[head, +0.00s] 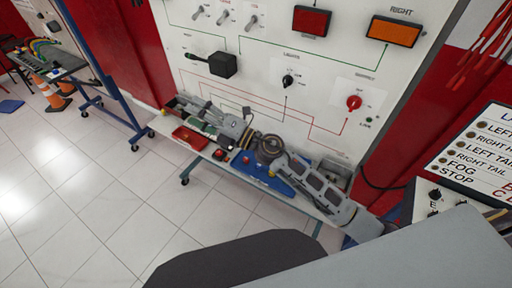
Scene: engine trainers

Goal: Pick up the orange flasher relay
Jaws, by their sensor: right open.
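I cannot pick out the orange flasher relay with certainty; the parts on the narrow shelf (222,164) are small and partly covered by my right arm. My right gripper (233,131) is over the shelf's cluttered middle-left part, at the foot of the white trainer board. It is open, and I see nothing held in it. What lies directly under it is hidden. My left gripper is not in view.
A red tray (190,138) and small parts lie on the shelf left of the gripper. The white board (270,45) rises behind, with switches, a red lamp (311,21) and an orange lamp (394,31). A blue-framed cart (62,66) stands far left. Tiled floor in front is clear.

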